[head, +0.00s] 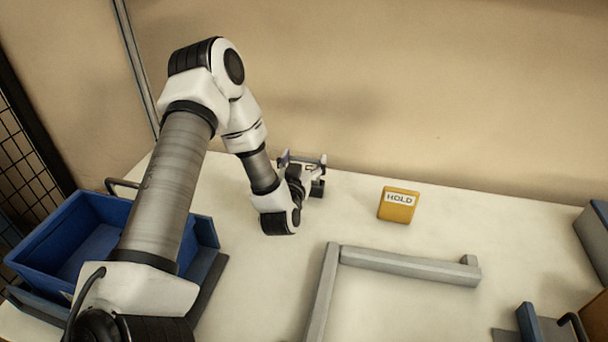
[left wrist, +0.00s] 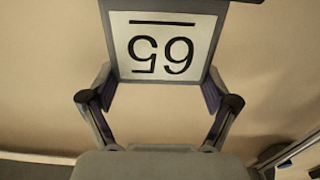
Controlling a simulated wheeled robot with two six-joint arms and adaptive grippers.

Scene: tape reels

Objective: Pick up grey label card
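The grey label card (left wrist: 160,45) fills the upper middle of the left wrist view. It has a grey border and a white face with an underlined two-digit number, upside down. My left gripper (left wrist: 158,88) has its two fingers at the card's left and right edges, and they appear to grip it. In the head view my left gripper (head: 303,168) is near the back of the table, by the wall, with the card seen only as a thin grey shape. I cannot tell how high the card is. My right gripper is not in view.
A yellow HOLD block (head: 398,206) stands right of the gripper. A grey angled rail (head: 400,262) lies at front centre. A blue bin (head: 60,240) is at the left, partly behind my arm. A grey-blue box (head: 594,240) is at the right edge. The tan wall (head: 420,100) is close behind.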

